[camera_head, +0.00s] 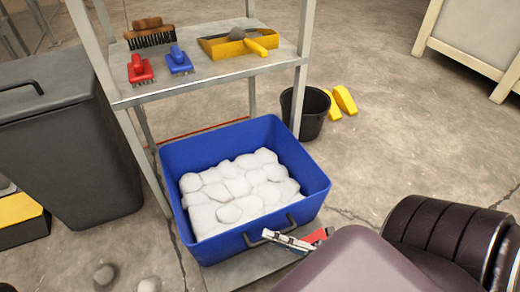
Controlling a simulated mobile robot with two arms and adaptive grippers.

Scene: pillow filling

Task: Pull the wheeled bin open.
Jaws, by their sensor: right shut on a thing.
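The blue bin (225,247) stands at the foot of a metal shelf rack, full of white lumpy filling (240,187). A dark handle (255,241) is on its front wall. Its wheels cannot be seen. My right gripper (290,241) reaches in from the lower right and is shut on this handle, at the front right of the bin. My own arm hides part of the floor on that side. My left gripper is not in view.
The rack's shelf (215,80) holds brushes and a yellow dustpan (225,48). A dark grey lidded bin (65,150) stands at left. A black bucket (312,112) and yellow pieces (345,100) are behind right. White lumps (105,273) lie on the front-left floor.

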